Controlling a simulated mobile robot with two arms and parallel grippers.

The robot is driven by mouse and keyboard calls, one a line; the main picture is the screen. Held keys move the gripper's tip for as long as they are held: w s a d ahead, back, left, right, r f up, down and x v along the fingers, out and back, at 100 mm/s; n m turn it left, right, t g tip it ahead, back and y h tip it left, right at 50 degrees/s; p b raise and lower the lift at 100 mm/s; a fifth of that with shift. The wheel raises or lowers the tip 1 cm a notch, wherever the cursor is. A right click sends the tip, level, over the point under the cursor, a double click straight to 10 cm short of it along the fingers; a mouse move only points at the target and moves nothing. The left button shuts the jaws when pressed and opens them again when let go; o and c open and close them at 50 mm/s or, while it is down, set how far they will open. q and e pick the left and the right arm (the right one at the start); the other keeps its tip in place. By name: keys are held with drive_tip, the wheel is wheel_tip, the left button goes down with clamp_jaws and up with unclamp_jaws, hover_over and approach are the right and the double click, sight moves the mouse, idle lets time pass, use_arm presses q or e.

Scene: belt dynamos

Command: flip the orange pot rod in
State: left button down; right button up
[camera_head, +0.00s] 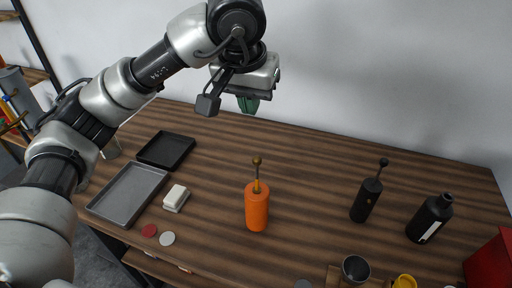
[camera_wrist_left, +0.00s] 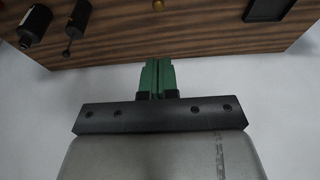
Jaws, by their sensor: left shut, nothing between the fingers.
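The orange pot (camera_head: 257,208) stands upright on the wooden table. Its brown rod (camera_head: 257,174) with a round knob on the end sticks up from the top. In the left wrist view only a brass-coloured knob (camera_wrist_left: 158,5) shows at the upper edge; the rest of the pot is out of frame. My left gripper (camera_head: 248,106) is up behind the pot, near the back wall, well apart from it. Its green fingers (camera_wrist_left: 158,76) are together and hold nothing.
A black pot with a rod (camera_head: 367,198) and a black bottle (camera_head: 430,218) stand to the right. A black tray (camera_head: 166,150), a grey tray (camera_head: 128,194) and a white block (camera_head: 175,197) lie left. A dark cup (camera_head: 355,268) and a red box (camera_head: 490,262) are at the front right.

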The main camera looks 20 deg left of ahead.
use_arm(q)
drive_tip(key=shift+f, duration=0.1)
drive_tip(key=p, duration=0.6)
approach(257, 156)
drive_tip(key=x, duration=0.5)
drive_tip(key=shift+w, duration=0.3)
drive_tip(key=shift+f, duration=0.9)
drive_tip(key=shift+f, duration=0.1)
wheel_tip(257, 156, down, 7)
drive_tip(key=b, duration=0.9)
drive_tip(key=shift+f+b, duration=0.25)
drive_tip(key=shift+b, duration=0.15)
drive_tip(key=shift+s, duration=0.1)
drive_tip(key=shift+r, duration=0.15)
